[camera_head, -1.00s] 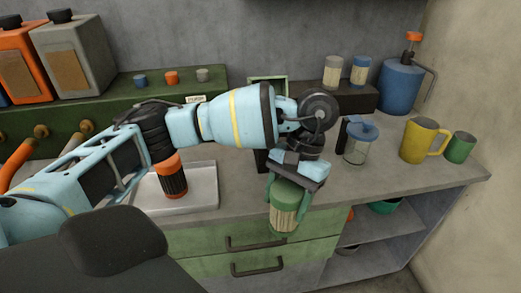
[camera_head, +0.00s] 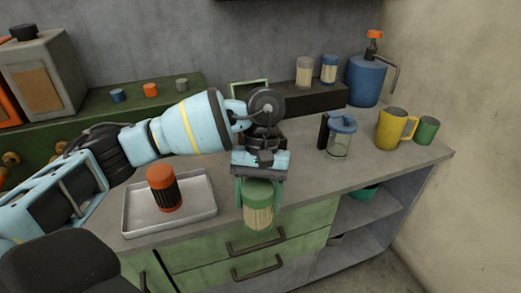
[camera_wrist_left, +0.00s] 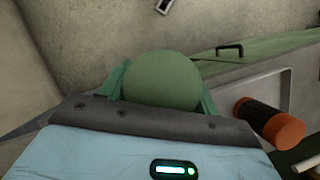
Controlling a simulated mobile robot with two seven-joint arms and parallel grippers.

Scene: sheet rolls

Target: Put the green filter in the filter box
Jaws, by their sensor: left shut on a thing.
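The green filter (camera_head: 258,207) has a green cap and a pale ribbed body. My left gripper (camera_head: 258,192) is shut on it, one finger on each side, and holds it roughly upright at the counter's front edge, in front of the drawers. In the left wrist view its round green top (camera_wrist_left: 163,80) sits between my gripper's fingers (camera_wrist_left: 162,92). A dark box with a green-framed panel (camera_head: 249,88) stands behind my wrist; it is partly hidden, and I cannot tell whether it is the filter box. My right gripper is not in view.
A metal tray (camera_head: 136,218) with an orange-capped dark filter (camera_head: 164,190) is left of my gripper. A lidded jar (camera_head: 340,140), yellow mug (camera_head: 389,130), green cup (camera_head: 426,130) and blue pump bottle (camera_head: 367,80) stand right. Bare counter (camera_head: 305,172) lies between.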

